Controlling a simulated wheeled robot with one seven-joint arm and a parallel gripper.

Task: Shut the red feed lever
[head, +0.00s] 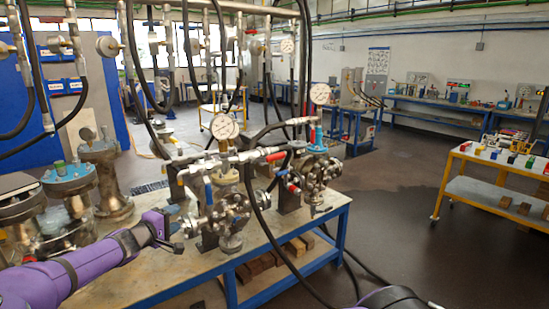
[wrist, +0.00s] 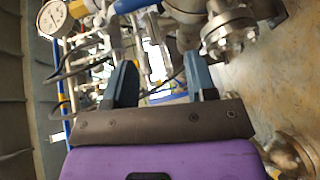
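Two red lever handles show in the head view. One red lever (head: 275,156) lies nearly level on the pipework right of a pressure gauge (head: 224,127); another red handle (head: 293,187) sits lower, to its right. I cannot tell which is the feed lever. My gripper (head: 176,226) is left of the valve assembly (head: 228,205), apart from both red handles. In the wrist view my gripper (wrist: 162,82) has its two dark fingers spread with nothing held between them. Pipes and fittings lie beyond the fingertips. No red lever is clear in that view.
Flanged vessels (head: 103,175) stand on the left of the blue-framed bench (head: 180,278). Black hoses (head: 262,215) hang across the bench front. A blue handle (head: 209,193) is near my gripper. A yellow cart (head: 485,165) stands at right, with open floor between.

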